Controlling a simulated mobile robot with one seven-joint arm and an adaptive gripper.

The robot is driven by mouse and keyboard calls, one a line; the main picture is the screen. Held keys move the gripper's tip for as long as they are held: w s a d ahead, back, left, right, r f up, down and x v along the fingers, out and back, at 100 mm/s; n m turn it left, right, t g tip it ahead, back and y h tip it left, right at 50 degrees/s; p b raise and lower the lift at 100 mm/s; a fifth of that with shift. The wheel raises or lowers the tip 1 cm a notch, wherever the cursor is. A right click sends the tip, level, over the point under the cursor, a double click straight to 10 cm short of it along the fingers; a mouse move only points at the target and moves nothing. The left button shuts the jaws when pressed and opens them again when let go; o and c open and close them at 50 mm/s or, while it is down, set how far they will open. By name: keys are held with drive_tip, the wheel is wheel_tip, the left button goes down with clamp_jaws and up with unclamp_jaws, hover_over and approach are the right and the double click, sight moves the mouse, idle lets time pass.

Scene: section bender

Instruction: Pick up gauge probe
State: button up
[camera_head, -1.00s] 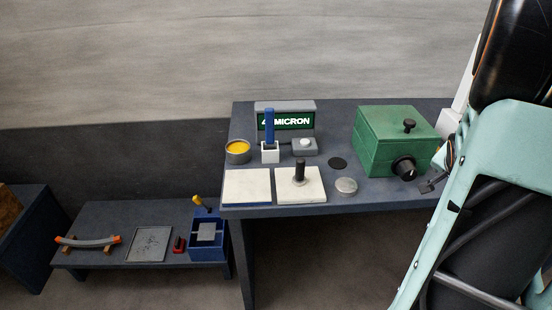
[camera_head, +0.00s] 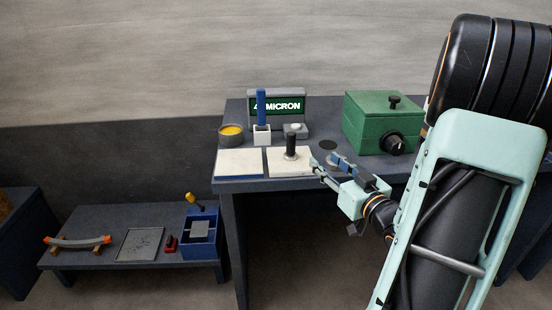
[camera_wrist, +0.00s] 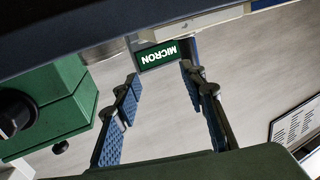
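The gauge probe appears to be the blue upright stick (camera_head: 261,106) standing in a small white holder (camera_head: 262,135), in front of the grey display unit reading MICRON (camera_head: 280,104). My gripper (camera_head: 324,161) is open and empty. It is over the front part of the bench, to the right of and nearer than the probe, clear of it. In the wrist view both blue-padded fingers (camera_wrist: 160,75) are spread, and the display (camera_wrist: 158,55) shows upside down beyond them. I cannot clearly make out the probe in that view.
A black-handled piece (camera_head: 291,147) stands on a white plate (camera_head: 290,168) close to my gripper. Left of it is another white plate (camera_head: 240,163). A yellow-filled pot (camera_head: 231,136) is left of the holder, a grey button box (camera_head: 296,131) right. A green box (camera_head: 384,123) stands farther right.

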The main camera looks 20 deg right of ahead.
drive_tip(key=n+y, duration=0.1)
approach(293, 147)
drive_tip(key=w, duration=0.5)
drive_tip(key=shift+w+a+f+b, duration=0.2)
drive_tip(key=shift+w+a+b, duration=0.1)
drive_tip(key=shift+w+a, duration=0.05)
drive_tip(key=shift+w+a+b, duration=0.15)
drive_tip(key=shift+w+b, duration=0.05)
drive_tip(key=shift+w, duration=1.2)
drive_tip(key=shift+w+a+b, duration=0.1)
drive_tip(key=shift+w+b, duration=0.1)
drive_tip(key=shift+w, duration=1.15)
drive_tip(key=shift+c, duration=0.2)
clamp_jaws()
